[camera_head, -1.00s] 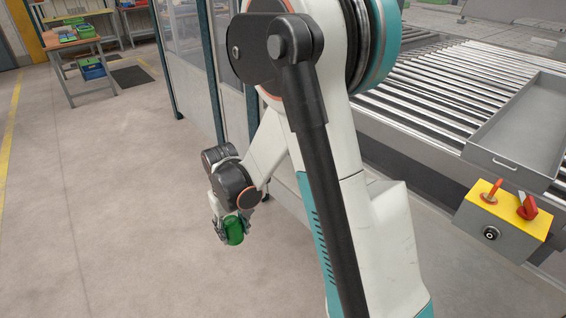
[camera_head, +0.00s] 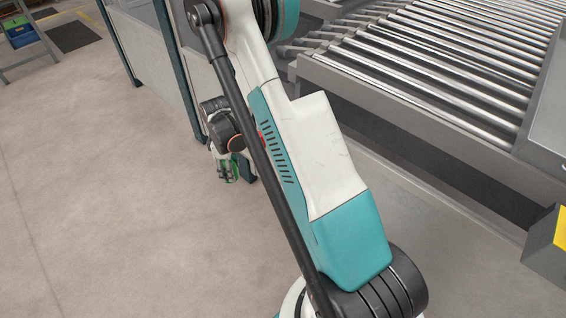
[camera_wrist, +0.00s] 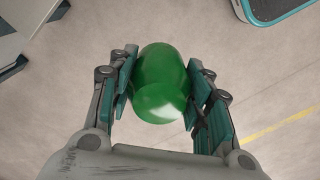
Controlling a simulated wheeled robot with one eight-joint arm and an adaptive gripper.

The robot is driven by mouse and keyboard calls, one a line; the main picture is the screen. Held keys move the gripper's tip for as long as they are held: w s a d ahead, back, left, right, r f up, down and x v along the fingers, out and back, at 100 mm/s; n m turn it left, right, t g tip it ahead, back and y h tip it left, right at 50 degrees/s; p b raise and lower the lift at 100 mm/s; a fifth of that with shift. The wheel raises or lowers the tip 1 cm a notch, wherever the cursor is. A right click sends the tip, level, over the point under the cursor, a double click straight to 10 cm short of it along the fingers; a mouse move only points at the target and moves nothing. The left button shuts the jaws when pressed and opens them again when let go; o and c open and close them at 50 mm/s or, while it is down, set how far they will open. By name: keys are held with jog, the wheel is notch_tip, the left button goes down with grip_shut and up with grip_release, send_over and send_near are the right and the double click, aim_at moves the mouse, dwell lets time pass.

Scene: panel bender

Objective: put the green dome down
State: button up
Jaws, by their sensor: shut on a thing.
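The green dome (camera_wrist: 160,84) is a glossy rounded piece held between the two fingers of my gripper (camera_wrist: 160,90) in the wrist view. The fingers touch it on its left and right sides. In the head view my gripper (camera_head: 224,168) hangs low left of the middle, above the bare floor. There the dome (camera_head: 234,171) shows only in part, between the fingers and beside my arm. Only floor shows beneath it in the wrist view.
A roller conveyor (camera_head: 430,65) fills the upper right. A grey control box with a yellow top (camera_head: 561,235) is at the right edge. A bench with a blue bin (camera_head: 22,38) stands at the upper left. The concrete floor (camera_head: 90,200) at left is clear.

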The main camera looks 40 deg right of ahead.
jog(key=d+f+n, duration=0.5)
jog(key=d+f, duration=0.2)
jog(key=f, duration=0.1)
jog(key=w+d+b, duration=0.2)
jog(key=d+b, duration=0.2)
jog(key=d, duration=1.5)
jog(key=shift+n, duration=0.3)
jog(key=f+b, duration=0.1)
jog(key=f, duration=0.3)
jog(key=f+b, duration=0.1)
jog(key=f, duration=0.1)
jog(key=shift+s+d+f+b, duration=0.15)
jog(key=shift+s+f+b, duration=0.1)
jog(key=shift+b, duration=0.1)
jog(key=shift+d+f, duration=0.15)
jog(key=shift+f, duration=0.05)
jog(key=shift+r, duration=0.1)
jog(key=shift+f+b, duration=0.25)
jog(key=shift+b, duration=0.15)
jog(key=o, duration=1.1)
jog(key=shift+r, duration=0.1)
jog(key=shift+c, duration=0.2)
